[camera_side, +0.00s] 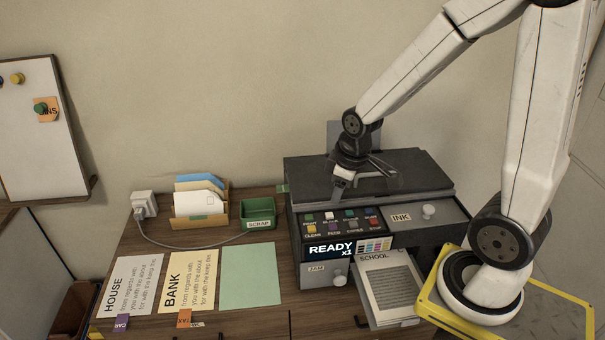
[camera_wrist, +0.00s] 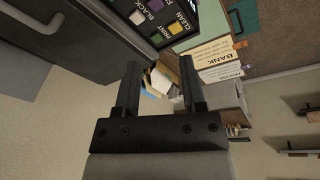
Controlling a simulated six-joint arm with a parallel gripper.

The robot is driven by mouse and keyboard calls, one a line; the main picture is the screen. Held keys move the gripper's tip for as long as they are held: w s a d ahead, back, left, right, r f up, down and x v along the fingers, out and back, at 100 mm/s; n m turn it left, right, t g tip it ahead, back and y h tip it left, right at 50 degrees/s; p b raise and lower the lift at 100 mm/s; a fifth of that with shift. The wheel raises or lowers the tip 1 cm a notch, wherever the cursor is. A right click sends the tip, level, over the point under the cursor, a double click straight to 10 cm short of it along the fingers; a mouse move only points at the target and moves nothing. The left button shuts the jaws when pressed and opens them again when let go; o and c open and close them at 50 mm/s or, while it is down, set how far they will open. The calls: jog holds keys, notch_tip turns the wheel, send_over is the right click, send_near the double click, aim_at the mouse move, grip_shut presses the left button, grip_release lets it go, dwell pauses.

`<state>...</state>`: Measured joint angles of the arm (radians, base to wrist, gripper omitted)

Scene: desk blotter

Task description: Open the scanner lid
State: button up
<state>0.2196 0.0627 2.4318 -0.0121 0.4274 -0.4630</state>
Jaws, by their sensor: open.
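The scanner lid (camera_side: 415,172) is a dark slab lying flat on top of the printer-scanner (camera_side: 297,225) in the side view. It looks shut. My gripper (camera_side: 362,180) is over the left front part of the lid, pointing down and toward the left; whether it touches the lid is unclear. In the wrist view my gripper (camera_wrist: 160,67) has its two fingers wide apart with nothing held between them. A dark surface of the machine (camera_wrist: 90,45) fills the upper left there, with a pale curved handle (camera_wrist: 32,20) on it.
The button panel (camera_side: 340,222) reads READY x1. A printed sheet (camera_side: 388,290) lies in the front tray, and an INK drawer (camera_side: 428,212) is at right. Left are a green SCRAP bin (camera_side: 257,209), an envelope holder (camera_side: 200,216), a cable and papers. A wall is behind.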

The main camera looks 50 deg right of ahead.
jog(key=d+r+n, duration=0.1)
jog(key=d+n, duration=0.2)
jog(key=d, duration=0.6)
jog(key=n+g+h, duration=0.1)
jog(key=n, duration=0.2)
send_near(375, 174)
jog(key=shift+w+d+f, duration=0.15)
jog(key=shift+w, duration=0.05)
jog(key=shift+f, duration=0.1)
jog(key=shift+w+d+f, duration=0.2)
jog(key=shift+f, duration=1.05)
jog(key=shift+w+d+f, duration=0.15)
jog(key=shift+f, duration=1.1)
jog(key=shift+w+d+f, duration=0.2)
jog(key=shift+f, duration=1.05)
grip_shut()
